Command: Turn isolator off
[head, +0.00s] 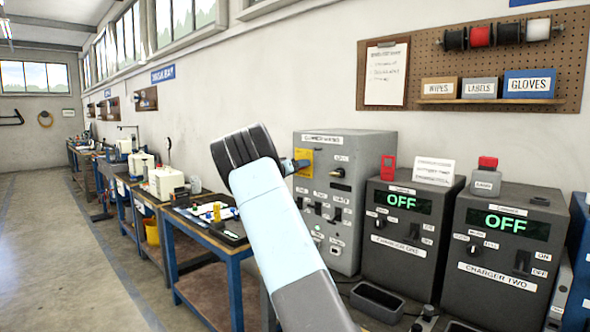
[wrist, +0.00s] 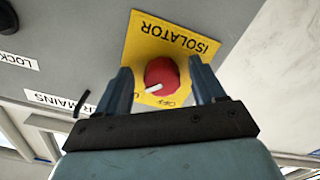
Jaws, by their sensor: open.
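The isolator is a red rotary knob (wrist: 161,76) on a yellow plate (wrist: 176,43) marked ISOLATOR, seen upside down in the wrist view. A white pointer on the knob points to the lower left in that view; an OFF mark shows below the knob. The yellow plate also shows in the head view (head: 304,157) on the front of a grey cabinet (head: 366,152); the knob there is hidden by my gripper. My gripper (wrist: 165,84) is open, one finger on each side of the knob. I cannot tell whether the fingers touch it.
Two dark charger units, Charger One (head: 398,252) and Charger Two (head: 490,282), stand right of the cabinet, both displays reading OFF. A red tag-like item (head: 388,168) stands on Charger One. A workbench (head: 211,231) lies left of my arm. The floor at left is clear.

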